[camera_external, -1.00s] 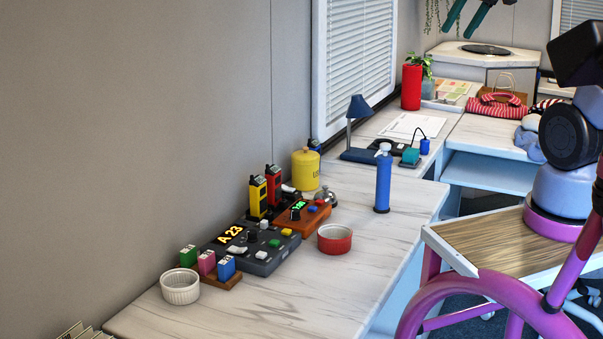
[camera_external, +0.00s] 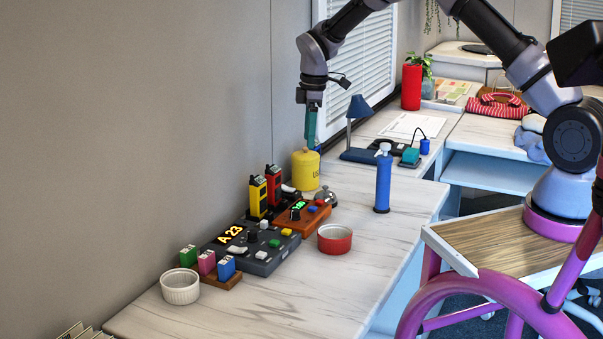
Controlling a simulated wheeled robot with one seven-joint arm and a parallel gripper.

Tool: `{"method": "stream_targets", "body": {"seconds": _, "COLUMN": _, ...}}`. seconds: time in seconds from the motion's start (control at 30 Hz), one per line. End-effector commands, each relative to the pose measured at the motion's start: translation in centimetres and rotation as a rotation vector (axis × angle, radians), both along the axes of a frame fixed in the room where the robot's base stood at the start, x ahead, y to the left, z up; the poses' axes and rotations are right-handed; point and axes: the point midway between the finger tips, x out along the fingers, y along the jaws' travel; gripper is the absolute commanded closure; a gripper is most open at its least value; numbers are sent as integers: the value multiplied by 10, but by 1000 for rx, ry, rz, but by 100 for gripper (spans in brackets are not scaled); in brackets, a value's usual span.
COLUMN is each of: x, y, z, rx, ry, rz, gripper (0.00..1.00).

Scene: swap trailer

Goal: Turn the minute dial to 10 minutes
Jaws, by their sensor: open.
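A wooden timer box (camera_external: 302,217) stands on the white marble counter. It has a small green lit display (camera_external: 299,205), a dark dial (camera_external: 295,214) and blue and red buttons. The display digits and the dial's setting are too small to read for certain. A dark grey console (camera_external: 252,248) with a lit "A 23" display and another dark knob sits in front of the box. My gripper (camera_external: 310,143) points down, its teal fingers above the yellow canister and behind the timer box, apart from the dial. It holds nothing that I can see.
Yellow and red radios (camera_external: 258,196) stand left of the timer box, by the wall. A yellow canister (camera_external: 305,170) and a silver bell (camera_external: 326,196) are behind it. The counter's front right is clear.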

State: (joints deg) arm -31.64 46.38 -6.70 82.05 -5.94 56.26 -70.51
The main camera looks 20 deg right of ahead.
Motion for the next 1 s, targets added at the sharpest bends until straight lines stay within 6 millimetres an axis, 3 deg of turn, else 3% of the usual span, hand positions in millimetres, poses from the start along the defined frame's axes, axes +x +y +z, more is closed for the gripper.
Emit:
{"method": "stream_targets", "body": {"seconds": 0.03, "x": 0, "y": 12, "z": -26, "rx": -19, "ry": 13, "rz": 55, "gripper": 35}}
{"method": "stream_targets", "body": {"seconds": 0.1, "x": -1, "y": 25, "z": -52, "rx": -37, "ry": 24, "rz": 124, "gripper": 35}}
{"method": "stream_targets", "body": {"seconds": 0.2, "x": -3, "y": 36, "z": -77, "rx": -55, "ry": 32, "rz": 191, "gripper": 35}}
{"method": "stream_targets", "body": {"seconds": 0.47, "x": -4, "y": 42, "z": -104, "rx": -67, "ry": 39, "rz": 233, "gripper": 35}}
{"method": "stream_targets", "body": {"seconds": 0.8, "x": -5, "y": 42, "z": -167, "rx": -66, "ry": 41, "rz": 230, "gripper": 35}}
{"method": "stream_targets", "body": {"seconds": 1.0, "x": -4, "y": 41, "z": -192, "rx": -66, "ry": 39, "rz": 229, "gripper": 35}}
